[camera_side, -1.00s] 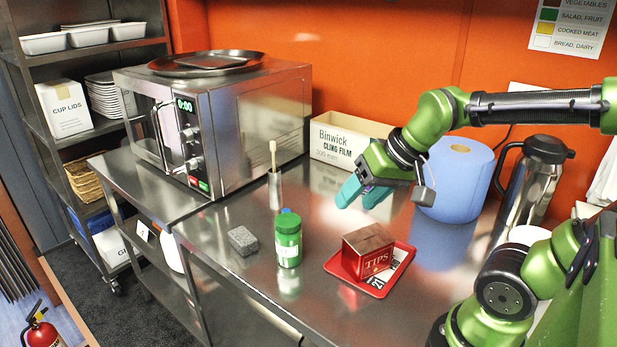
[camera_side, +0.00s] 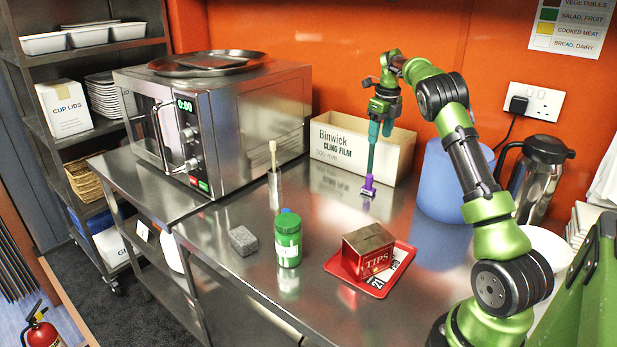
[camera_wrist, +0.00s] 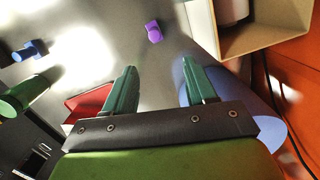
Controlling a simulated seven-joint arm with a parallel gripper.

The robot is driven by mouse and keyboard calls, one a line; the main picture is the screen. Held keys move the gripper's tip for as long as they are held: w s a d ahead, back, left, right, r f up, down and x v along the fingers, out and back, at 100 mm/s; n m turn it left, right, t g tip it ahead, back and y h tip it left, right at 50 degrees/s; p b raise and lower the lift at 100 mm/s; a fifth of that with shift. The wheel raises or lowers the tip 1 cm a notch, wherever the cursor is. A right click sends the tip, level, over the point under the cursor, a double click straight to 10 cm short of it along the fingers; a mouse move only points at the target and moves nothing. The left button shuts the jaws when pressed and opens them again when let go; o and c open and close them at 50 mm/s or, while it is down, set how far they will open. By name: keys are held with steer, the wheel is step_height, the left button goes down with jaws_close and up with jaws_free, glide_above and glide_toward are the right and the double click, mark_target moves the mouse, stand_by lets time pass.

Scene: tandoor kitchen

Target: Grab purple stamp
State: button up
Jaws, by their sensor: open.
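The purple stamp (camera_side: 368,188) stands on the steel counter in front of the cling film box. It also shows small in the wrist view (camera_wrist: 153,31), beyond the fingertips and roughly in line with the gap between them. My gripper (camera_side: 372,160) points down, and its teal fingers overlap the stamp's top in the side view. In the wrist view my gripper (camera_wrist: 159,67) is open, with nothing between the fingers. The stamp looks apart from them there; the exact height gap is unclear.
The open cling film box (camera_side: 345,148) is close behind the stamp, and the blue roll (camera_side: 445,185) is to its right. In front are a red tray (camera_side: 403,258) with a tips box (camera_side: 368,250), a green bottle (camera_side: 288,240) and a grey sponge (camera_side: 243,240).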

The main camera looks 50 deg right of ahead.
mark_target(370, 175)
steer(key=f, duration=0.5)
steer(key=w+f+m, duration=0.1)
steer(key=f, duration=0.4)
steer(key=w+f+m, duration=0.1)
steer(key=f, duration=0.5)
jaws_close()
